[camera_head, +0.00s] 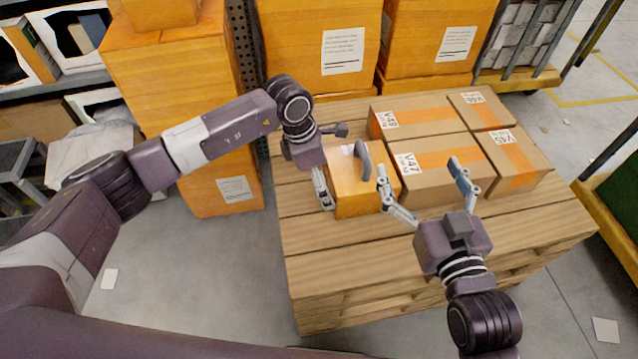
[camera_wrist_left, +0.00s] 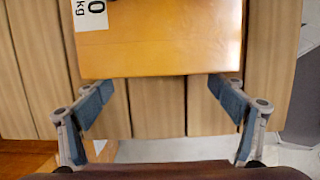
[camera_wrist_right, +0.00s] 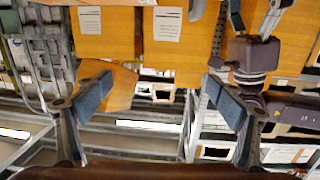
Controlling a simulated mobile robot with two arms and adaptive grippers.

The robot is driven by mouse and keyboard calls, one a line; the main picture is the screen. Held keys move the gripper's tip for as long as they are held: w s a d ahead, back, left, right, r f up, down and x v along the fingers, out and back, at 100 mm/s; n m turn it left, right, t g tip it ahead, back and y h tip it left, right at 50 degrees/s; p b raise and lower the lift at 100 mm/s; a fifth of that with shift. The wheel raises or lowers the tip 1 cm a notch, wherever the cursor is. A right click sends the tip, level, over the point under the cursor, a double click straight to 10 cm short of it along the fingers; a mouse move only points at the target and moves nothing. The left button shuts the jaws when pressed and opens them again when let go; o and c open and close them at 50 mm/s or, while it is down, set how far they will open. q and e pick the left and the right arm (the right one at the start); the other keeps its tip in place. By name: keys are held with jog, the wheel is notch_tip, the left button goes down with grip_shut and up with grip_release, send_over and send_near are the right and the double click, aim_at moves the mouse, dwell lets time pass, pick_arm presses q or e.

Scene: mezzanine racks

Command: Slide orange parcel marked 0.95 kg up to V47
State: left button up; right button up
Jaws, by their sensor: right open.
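An orange parcel (camera_head: 356,196) sits on the wooden pallet just left of the cardboard box labelled V47 (camera_head: 442,160). My right gripper hides part of the space between them, so I cannot tell if they touch. In the left wrist view the parcel (camera_wrist_left: 160,55) shows a cut-off label ending in "0 kg". My left gripper (camera_head: 344,175) is at the parcel, fingers apart, tips overlapping its near edge in the left wrist view (camera_wrist_left: 160,90). My right gripper (camera_head: 422,183) is open and empty in front of V47; its fingers also show apart in the right wrist view (camera_wrist_right: 155,90).
The pallet (camera_head: 345,255) has bare planks in front. Box V49 (camera_head: 425,112) and other taped boxes (camera_head: 516,155) stand behind and right of V47. Large orange boxes (camera_head: 343,45) stand behind the pallet, and another orange stack (camera_head: 215,165) stands to its left.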

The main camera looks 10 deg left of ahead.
pick_arm(q)
jog(key=shift+d, duration=0.35)
pick_arm(e)
jog(key=shift+a+r+t, duration=0.1)
jog(key=shift+r+t, duration=0.2)
jog(key=shift+r, duration=0.3)
